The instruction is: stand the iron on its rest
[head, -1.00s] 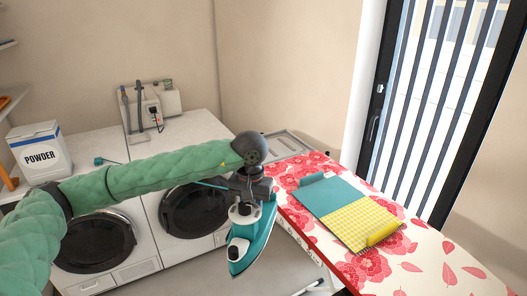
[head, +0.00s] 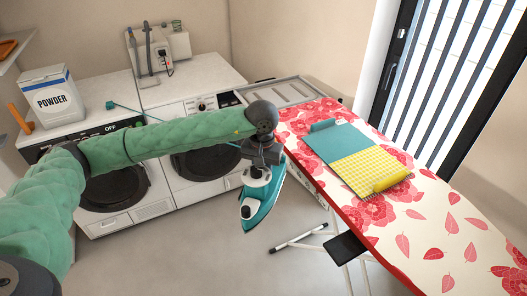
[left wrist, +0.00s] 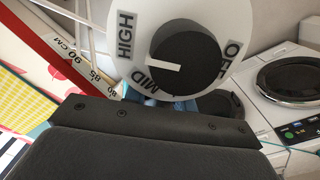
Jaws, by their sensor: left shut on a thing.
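The teal and white iron (head: 263,200) hangs in the air left of the ironing board, nose pointing down in the head view. My left gripper (head: 262,170) is shut on it at its upper end; the fingertips are mostly hidden. A grey metal tray-like rest (head: 281,93) sits at the far end of the board, behind the iron, and looks empty. In the left wrist view the iron's round white dial (left wrist: 198,22) fills the upper middle, its black knob's mark pointing left near MID. My right gripper is not in view.
The flowered ironing board (head: 447,232) carries a teal and yellow cloth (head: 345,150). A black plate (head: 346,247) juts from the board's near side. Two washing machines (head: 205,165) and a powder box (head: 50,93) stand left. Open floor lies below the iron.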

